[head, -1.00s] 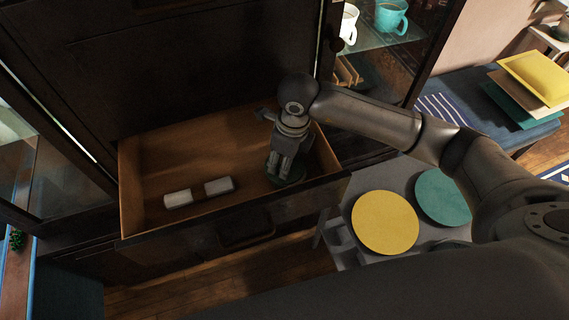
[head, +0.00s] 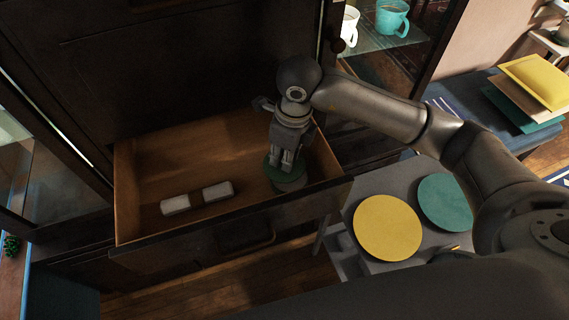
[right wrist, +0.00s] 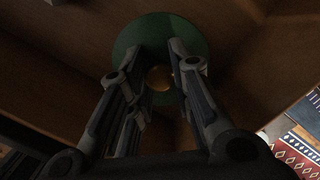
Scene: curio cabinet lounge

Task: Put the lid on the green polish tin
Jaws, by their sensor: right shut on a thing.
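The green lid (head: 271,170) is a flat round disc with a small brass-coloured knob in the middle. It also shows in the right wrist view (right wrist: 128,42), with the knob (right wrist: 159,77) between the fingers. My right gripper (head: 286,166) points down into the open drawer, shut on the lid's knob. A grey round thing (head: 292,185) shows just below and to the right of the lid, near the drawer's front right corner. It may be the tin, but the lid and fingers hide part of it. I cannot tell whether the lid touches it.
The open wooden drawer (head: 143,185) also holds two pale blocks with a dark piece between (head: 175,204). Its front wall (head: 225,222) stands close to the gripper. The drawer's left and back floor is clear. Yellow (head: 387,227) and teal (head: 445,201) discs lie to the right, outside.

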